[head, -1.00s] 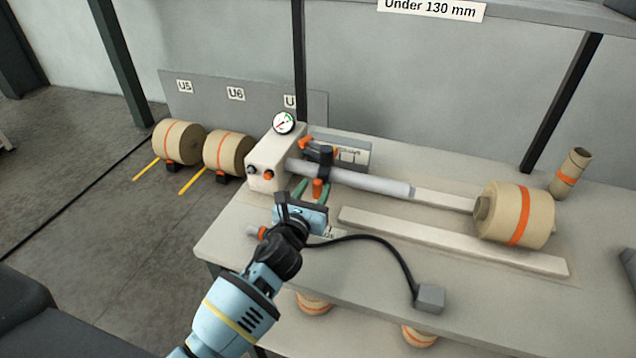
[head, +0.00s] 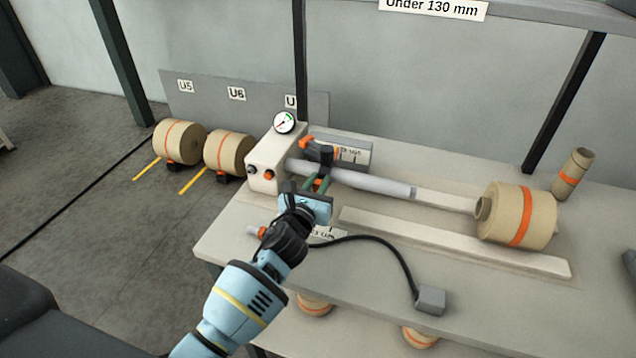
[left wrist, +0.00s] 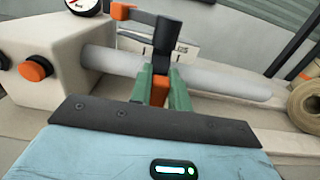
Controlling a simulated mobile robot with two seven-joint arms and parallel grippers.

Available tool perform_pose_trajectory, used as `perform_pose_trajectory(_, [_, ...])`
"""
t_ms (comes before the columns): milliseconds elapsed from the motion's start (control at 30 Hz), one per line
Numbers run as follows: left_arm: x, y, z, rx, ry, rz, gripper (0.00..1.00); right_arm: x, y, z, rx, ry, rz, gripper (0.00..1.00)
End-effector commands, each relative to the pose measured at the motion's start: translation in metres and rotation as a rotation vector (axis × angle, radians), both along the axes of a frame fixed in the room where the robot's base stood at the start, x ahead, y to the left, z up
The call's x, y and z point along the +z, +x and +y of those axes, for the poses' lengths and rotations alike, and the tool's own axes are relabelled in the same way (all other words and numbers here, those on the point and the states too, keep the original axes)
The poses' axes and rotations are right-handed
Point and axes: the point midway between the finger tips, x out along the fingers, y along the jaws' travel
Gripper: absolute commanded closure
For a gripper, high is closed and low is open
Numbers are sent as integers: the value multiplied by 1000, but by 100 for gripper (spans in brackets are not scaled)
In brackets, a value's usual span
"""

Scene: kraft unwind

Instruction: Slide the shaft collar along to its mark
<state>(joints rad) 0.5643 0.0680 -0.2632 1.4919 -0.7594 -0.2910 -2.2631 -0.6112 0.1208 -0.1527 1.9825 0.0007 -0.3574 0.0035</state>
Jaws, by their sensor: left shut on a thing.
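The shaft collar (left wrist: 163,48) is a dark ring around the grey shaft (head: 375,183), with an orange part below it. In the head view the collar (head: 325,156) sits on the shaft near the white housing. My left gripper (head: 319,182) reaches up from the front. In the left wrist view its green fingers (left wrist: 160,85) are shut on the collar's orange part, below the shaft. A white plate with dark marks and lettering (head: 355,154) stands behind the shaft; the collar partly hides it. My right gripper is not in view.
The white housing (head: 268,172) with knobs and a gauge (head: 284,122) stands at the shaft's left end. A large kraft roll (head: 535,215) lies on the table to the right. A black cable runs to a grey box (head: 430,299) in front.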

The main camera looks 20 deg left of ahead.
Motion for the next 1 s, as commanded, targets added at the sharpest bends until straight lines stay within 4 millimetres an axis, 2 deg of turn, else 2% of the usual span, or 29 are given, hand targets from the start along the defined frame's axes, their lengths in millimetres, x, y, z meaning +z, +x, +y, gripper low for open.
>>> perform_pose_trajectory(167, [0, 0, -2, -1, -1, 0, 100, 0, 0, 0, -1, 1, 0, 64])
perform_pose_trajectory(500, [-1, -2, -48, -3, -2, 1, 100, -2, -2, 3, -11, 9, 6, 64])
perform_pose_trajectory(833, [0, -2, -50, 0, 0, 0, 100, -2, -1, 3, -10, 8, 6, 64])
perform_pose_trajectory(867, [0, -2, -50, 0, 0, 0, 79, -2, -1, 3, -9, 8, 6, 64])
perform_pose_trajectory(1000, [0, -2, -50, 0, 0, 0, 61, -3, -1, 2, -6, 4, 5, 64])
